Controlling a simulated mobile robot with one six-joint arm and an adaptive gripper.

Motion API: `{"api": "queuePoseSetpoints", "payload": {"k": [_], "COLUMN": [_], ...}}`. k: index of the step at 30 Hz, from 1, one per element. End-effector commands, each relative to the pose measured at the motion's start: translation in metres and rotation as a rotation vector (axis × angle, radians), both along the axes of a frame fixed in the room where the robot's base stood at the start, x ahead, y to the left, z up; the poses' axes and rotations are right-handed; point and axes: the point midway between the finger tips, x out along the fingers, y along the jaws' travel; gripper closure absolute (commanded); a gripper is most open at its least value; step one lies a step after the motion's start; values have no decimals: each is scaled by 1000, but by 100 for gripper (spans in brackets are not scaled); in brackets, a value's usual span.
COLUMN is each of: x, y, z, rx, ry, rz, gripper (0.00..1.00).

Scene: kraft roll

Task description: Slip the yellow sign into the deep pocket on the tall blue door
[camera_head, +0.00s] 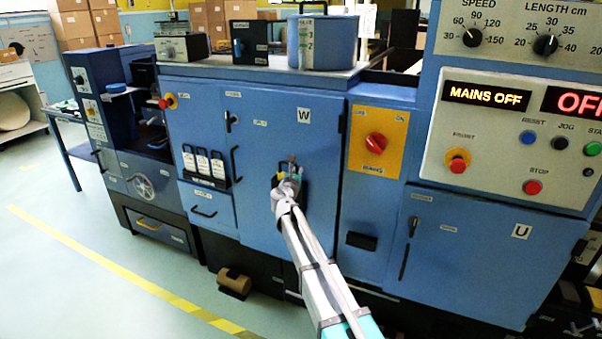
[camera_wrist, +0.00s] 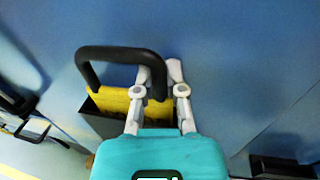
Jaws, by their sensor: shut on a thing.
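The tall blue door (camera_head: 274,140), marked W, stands in the middle of the head view. My gripper (camera_head: 288,168) is at its front. In the wrist view my gripper (camera_wrist: 164,74) is shut on the yellow sign (camera_wrist: 112,102), by its black loop handle (camera_wrist: 120,53). The sign's lower part is behind the front wall of the black pocket (camera_wrist: 101,122) on the door, so it appears at least partly inside. How deep it sits is hidden, and my fingers cover its right side. The head view hides most of the sign and pocket.
Left of the door is a panel with several white tags (camera_head: 203,163). A yellow plate with a red rotary switch (camera_head: 376,142) is to the right. A brown roll (camera_head: 234,279) lies low in front. Open floor (camera_head: 90,285) is at the left.

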Motion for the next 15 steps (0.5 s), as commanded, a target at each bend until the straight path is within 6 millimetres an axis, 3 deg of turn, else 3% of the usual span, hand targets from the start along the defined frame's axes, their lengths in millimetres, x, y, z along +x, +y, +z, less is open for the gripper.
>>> {"api": "queuePoseSetpoints", "payload": {"k": [15], "x": [0], "y": [0], "z": [-6], "rx": [0], "ry": [0], "rz": [0], "gripper": [100]}}
